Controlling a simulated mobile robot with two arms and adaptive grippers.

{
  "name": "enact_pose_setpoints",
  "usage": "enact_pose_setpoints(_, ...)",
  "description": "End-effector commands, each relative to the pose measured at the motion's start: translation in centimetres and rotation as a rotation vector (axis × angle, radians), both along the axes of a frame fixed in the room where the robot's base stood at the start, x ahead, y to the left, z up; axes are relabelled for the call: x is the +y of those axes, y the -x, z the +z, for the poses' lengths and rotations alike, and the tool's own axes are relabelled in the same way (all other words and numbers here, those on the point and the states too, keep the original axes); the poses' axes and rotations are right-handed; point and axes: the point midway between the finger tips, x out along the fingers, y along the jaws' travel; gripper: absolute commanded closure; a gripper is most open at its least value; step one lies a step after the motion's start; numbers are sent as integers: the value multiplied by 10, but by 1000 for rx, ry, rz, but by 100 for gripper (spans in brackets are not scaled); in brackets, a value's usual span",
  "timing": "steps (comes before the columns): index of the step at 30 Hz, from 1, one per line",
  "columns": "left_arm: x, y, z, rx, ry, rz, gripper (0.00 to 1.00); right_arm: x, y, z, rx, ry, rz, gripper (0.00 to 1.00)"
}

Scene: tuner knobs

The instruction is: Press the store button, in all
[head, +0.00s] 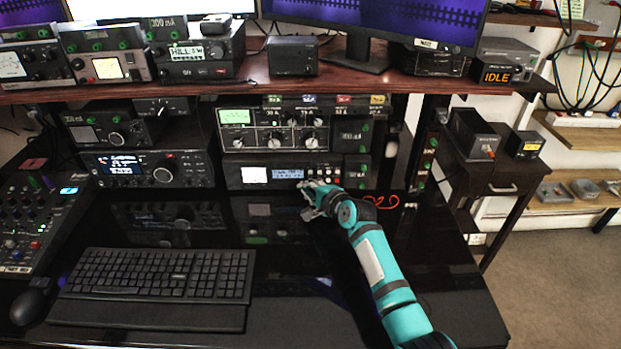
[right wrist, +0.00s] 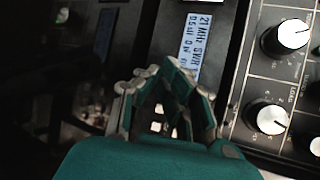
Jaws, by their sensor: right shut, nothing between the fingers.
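The tuner unit (head: 257,185) is a dark, low box on the desk shelf with a lit display (head: 287,174) and a pale meter to its left. In the right wrist view its display (right wrist: 193,48) appears turned on its side, with text starting "21 MHz SWR". Small pale buttons (right wrist: 157,127) show between my finger links there; I cannot read which is the store button. My right gripper (head: 306,188) is shut and empty, its tips in front of the tuner's face just below and right of the display. In the right wrist view the gripper (right wrist: 163,68) points beside the display. Contact cannot be told.
A larger unit with several knobs (head: 311,142) sits directly above the tuner; its white knobs (right wrist: 272,120) are close in the right wrist view. A keyboard (head: 155,275) and mouse (head: 28,304) lie at the front left. A radio (head: 150,168) stands left of the tuner.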

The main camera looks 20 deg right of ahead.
Motion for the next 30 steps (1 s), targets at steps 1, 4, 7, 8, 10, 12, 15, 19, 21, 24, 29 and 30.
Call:
enact_pose_setpoints(1,0,0,5,0,0,0,0,1,2,2,2,-1,0,100)
enact_pose_setpoints(4,0,0,5,0,0,0,0,1,4,0,1,-1,0,100)
enact_pose_setpoints(7,0,0,4,0,0,0,0,1,4,0,0,-1,0,100)
enact_pose_setpoints(8,0,0,4,0,0,0,0,1,4,0,0,-1,0,100)
enact_pose_setpoints(10,0,0,4,0,0,0,0,1,4,0,0,-1,0,100)
enact_pose_setpoints(12,0,0,6,0,0,0,0,2,5,0,1,-1,0,100)
enact_pose_setpoints(15,0,0,16,0,0,0,0,4,11,2,3,-2,1,100)
enact_pose_setpoints(19,0,0,30,0,0,0,0,8,24,4,3,-3,1,100)
enact_pose_setpoints(21,0,0,36,0,0,0,0,9,31,4,3,-3,1,100)
enact_pose_setpoints(24,0,0,44,0,0,0,0,12,41,3,3,-3,0,100)
enact_pose_setpoints(29,0,0,51,0,0,0,0,15,50,2,1,-1,0,100)
enact_pose_setpoints(30,0,0,51,0,0,0,0,15,51,1,0,-1,0,100)
